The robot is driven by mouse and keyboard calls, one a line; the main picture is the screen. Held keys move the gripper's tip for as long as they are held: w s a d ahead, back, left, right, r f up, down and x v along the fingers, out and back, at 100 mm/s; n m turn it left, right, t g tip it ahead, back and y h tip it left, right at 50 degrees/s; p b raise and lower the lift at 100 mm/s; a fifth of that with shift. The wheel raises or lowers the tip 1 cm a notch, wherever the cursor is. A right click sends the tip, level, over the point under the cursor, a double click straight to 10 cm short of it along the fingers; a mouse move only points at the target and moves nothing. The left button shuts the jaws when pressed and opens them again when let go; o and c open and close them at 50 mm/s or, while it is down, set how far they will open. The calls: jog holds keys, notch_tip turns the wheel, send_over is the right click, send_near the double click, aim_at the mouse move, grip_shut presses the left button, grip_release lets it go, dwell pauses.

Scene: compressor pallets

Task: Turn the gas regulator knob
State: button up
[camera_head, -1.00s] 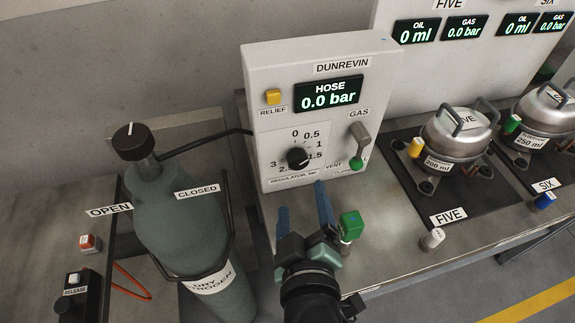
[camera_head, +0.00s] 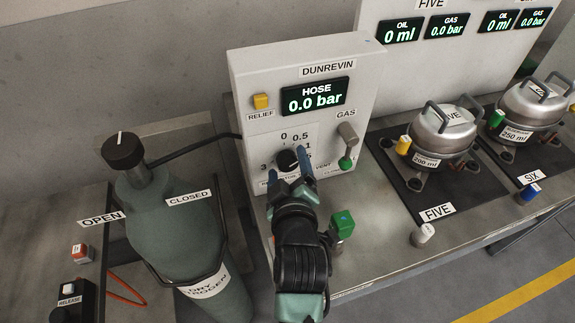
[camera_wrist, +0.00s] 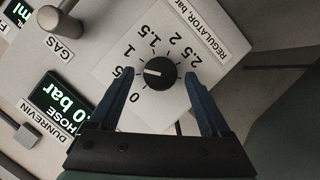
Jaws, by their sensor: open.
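The black gas regulator knob (camera_head: 287,160) is on the front of the white panel box, inside a printed scale. In the wrist view the knob (camera_wrist: 160,73) carries a white pointer mark directed toward the low end of the scale, near 0.5. My gripper (camera_head: 289,162) is open, its blue fingers reaching up to the panel on either side of the knob. In the wrist view the fingers (camera_wrist: 160,95) stand apart with the knob between and slightly beyond their tips; I cannot tell whether they touch it. The hose display (camera_head: 315,96) reads 0.0 bar.
The yellow relief button (camera_head: 261,101) and gas lever (camera_head: 347,145) are on the same panel. A green nitrogen cylinder (camera_head: 172,220) with a black valve knob stands left. A green-capped fitting (camera_head: 342,225) is right of my wrist. Compressors (camera_head: 446,128) sit on the bench at right.

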grip_shut()
dwell(0.3)
jog(key=shift+d+r+m+g+y+p, duration=0.15)
jog(key=shift+m+g+y+p, duration=0.15)
jog(key=shift+m+y+p, duration=0.45)
jog(key=shift+w+d+m+g+y, duration=0.15)
jog(key=shift+m+g+y, duration=0.2)
jog(key=shift+m, duration=0.7)
jog(key=shift+d+m+g+y, duration=0.15)
jog(key=shift+m+g+y, duration=0.1)
jog(key=shift+m+y, duration=0.75)
jog(key=shift+d+m+y+b, duration=0.1)
jog(key=shift+m+y+b, duration=0.4)
jog(key=shift+m, duration=0.8)
